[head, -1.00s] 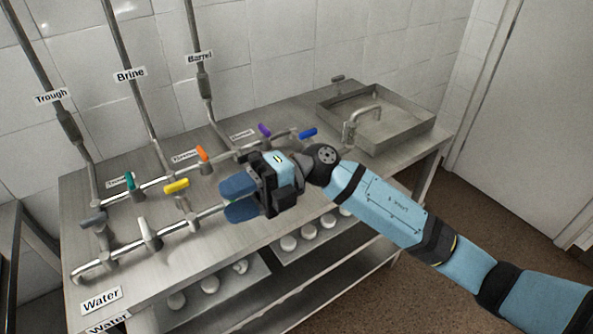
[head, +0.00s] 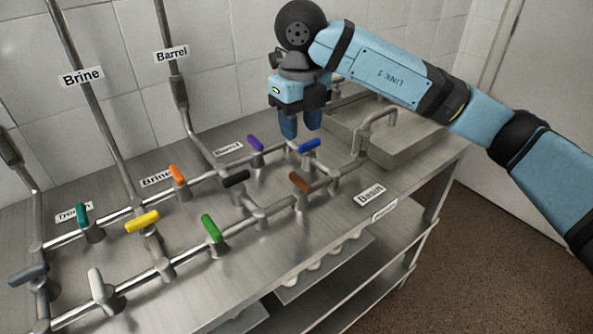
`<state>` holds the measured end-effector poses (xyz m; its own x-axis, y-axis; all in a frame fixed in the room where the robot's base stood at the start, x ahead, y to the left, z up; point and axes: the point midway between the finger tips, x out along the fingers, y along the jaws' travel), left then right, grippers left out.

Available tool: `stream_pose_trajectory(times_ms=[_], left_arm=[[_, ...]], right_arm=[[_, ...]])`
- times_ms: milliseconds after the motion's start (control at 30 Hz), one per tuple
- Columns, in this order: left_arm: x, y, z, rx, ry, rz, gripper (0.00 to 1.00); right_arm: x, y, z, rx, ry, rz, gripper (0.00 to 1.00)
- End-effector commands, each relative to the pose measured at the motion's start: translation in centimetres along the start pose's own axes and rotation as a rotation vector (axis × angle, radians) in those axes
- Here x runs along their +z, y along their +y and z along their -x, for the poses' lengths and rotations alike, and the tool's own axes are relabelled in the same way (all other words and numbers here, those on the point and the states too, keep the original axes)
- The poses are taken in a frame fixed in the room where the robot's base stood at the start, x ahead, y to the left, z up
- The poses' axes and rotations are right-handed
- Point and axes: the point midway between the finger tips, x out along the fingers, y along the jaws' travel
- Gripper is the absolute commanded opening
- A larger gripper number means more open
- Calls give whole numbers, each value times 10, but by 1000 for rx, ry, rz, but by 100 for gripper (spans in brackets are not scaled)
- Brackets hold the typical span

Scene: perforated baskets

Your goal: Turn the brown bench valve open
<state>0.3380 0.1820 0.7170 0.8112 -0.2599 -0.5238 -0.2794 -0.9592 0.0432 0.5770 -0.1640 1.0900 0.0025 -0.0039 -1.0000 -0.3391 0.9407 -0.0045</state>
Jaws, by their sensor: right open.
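The brown bench valve (head: 300,182) has a short brown handle on the front pipe, toward the right of the bench and left of the "Basin" label. My right gripper (head: 301,132) points downward above the bench, behind and above the brown valve and apart from it. Its two blue fingers are open with nothing between them. The fingertips appear close to the blue valve handle (head: 309,146); I cannot tell whether they touch it. The left gripper is not in view.
Nearby handles are black (head: 236,179), purple (head: 255,143), orange (head: 178,174) and green (head: 212,228). Yellow (head: 142,222), teal, white and grey ones stand farther left. A curved spout (head: 374,122) and metal basin (head: 405,150) lie to the right. Bare bench shows in front of the brown valve.

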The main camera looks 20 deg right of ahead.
Motion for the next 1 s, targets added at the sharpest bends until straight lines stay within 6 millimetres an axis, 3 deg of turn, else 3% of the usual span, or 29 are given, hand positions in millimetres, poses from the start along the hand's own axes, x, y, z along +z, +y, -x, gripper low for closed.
stream_pose_trajectory(times_ms=[167, 500, 700, 1000], left_arm=[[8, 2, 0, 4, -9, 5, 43], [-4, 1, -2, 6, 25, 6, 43], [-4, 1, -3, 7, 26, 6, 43], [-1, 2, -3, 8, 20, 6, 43]], right_arm=[[-1, 0, -38, 2, 5, 1, 44], [-1, 1, -104, 4, 3, 2, 44], [-1, 1, -122, 4, 2, 2, 44], [0, 1, -125, 4, 0, 2, 44]])
